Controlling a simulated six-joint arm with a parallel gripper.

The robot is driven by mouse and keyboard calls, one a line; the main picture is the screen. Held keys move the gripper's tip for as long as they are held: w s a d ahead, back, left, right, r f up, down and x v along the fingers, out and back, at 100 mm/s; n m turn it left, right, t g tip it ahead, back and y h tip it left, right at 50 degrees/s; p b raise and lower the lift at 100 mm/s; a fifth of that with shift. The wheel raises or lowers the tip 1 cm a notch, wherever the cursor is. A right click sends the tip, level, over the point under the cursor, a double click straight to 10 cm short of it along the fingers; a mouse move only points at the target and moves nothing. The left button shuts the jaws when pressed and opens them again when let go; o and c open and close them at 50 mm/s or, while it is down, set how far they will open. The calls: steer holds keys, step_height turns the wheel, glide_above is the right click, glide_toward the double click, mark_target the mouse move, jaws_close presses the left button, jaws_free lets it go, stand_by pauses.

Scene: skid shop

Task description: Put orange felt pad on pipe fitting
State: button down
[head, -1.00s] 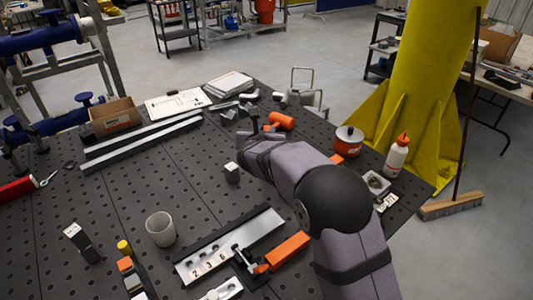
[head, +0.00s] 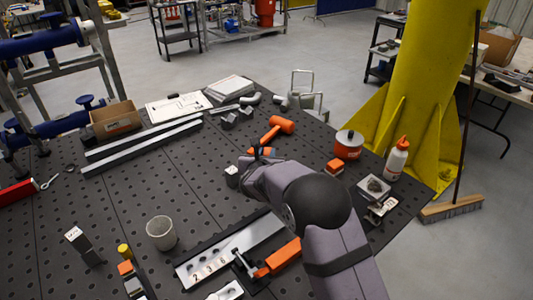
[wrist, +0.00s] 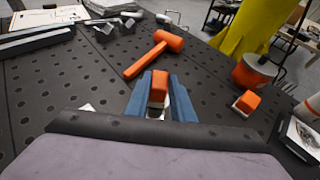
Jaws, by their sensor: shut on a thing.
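My gripper (wrist: 158,92) has blue fingers and is shut on a small orange block, which looks like the orange felt pad (wrist: 158,87). The pad sits between the fingertips, with a pale or metallic surface visible just below it. In the head view my gripper (head: 262,148) is over the middle of the dark table, with a bit of orange at its fingers. Pipe pieces lie at the table's far side: a pale curved elbow (head: 250,98) and grey fittings (head: 229,121) nearer. I cannot tell which is the task's pipe fitting. The fingertips are apart from these pieces.
An orange hammer (wrist: 155,50) lies just beyond my gripper. Another orange block (wrist: 247,102) and an orange pot (head: 348,144) are to the right. A small dark block with a pale top (head: 232,175) stands left of my gripper. A grey cup (head: 161,232) stands nearer.

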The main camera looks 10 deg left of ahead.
steer(key=shift+f+b, duration=0.2)
steer(key=shift+b, duration=0.15)
steer(key=c, duration=1.5)
jaws_free()
steer(key=shift+c, duration=0.2)
steer(key=shift+r+p, duration=0.2)
steer(key=shift+p, duration=0.1)
steer(key=shift+r, duration=0.15)
steer(key=shift+s, duration=0.4)
steer(key=b+v, duration=0.3)
steer(key=v, duration=0.8)
steer(key=shift+r, duration=0.1)
